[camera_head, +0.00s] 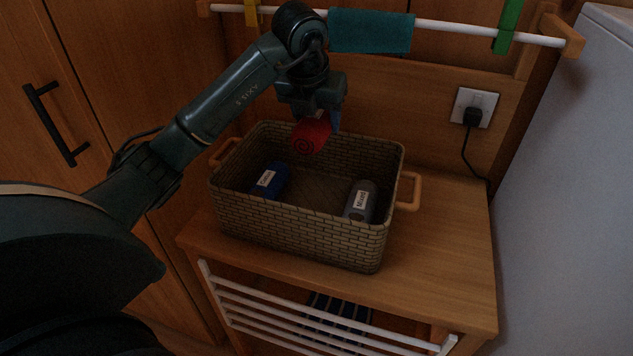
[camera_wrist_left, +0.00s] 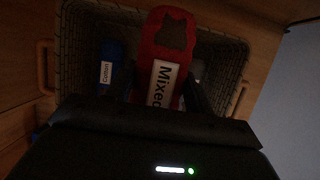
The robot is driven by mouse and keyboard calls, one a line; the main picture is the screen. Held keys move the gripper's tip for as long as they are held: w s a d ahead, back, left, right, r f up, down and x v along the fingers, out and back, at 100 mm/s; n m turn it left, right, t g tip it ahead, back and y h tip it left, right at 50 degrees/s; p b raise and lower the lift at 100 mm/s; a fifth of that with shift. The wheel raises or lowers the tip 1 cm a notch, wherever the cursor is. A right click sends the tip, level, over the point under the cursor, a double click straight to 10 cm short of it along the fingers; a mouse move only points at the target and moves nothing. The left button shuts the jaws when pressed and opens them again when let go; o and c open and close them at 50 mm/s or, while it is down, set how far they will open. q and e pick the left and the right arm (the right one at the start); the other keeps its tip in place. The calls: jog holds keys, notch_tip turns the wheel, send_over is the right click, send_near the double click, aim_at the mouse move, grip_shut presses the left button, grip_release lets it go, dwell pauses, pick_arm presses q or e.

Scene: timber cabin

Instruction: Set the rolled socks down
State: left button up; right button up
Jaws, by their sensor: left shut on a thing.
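My left gripper (camera_head: 319,117) is shut on the red rolled socks (camera_head: 310,136) and holds them over the back part of the woven basket (camera_head: 300,236). In the left wrist view the red rolled socks (camera_wrist_left: 170,38) carry a white label reading "Mixed". A blue roll (camera_head: 270,181) labelled "Cotton" lies at the left inside the basket; it also shows in the left wrist view (camera_wrist_left: 112,53). A grey roll (camera_head: 361,201) with a white label lies at the right inside. The basket floor between them is bare. My right gripper is not in view.
The basket stands on a wooden bench (camera_head: 442,240) with free room to its right. Behind is a white rail (camera_head: 450,28) with a teal cloth (camera_head: 370,31) and a green peg (camera_head: 508,25).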

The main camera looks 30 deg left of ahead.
aim_at(308, 155)
pick_arm(q)
notch_tip(308, 155, down, 17)
jog(key=shift+s+r, duration=0.1)
jog(key=shift+r, duration=0.1)
dwell(0.3)
jog(key=o, duration=1)
jog(key=shift+r, duration=0.3)
jog(key=v, duration=1.1)
jog(key=shift+s+r, duration=0.2)
jog(key=shift+s, duration=0.1)
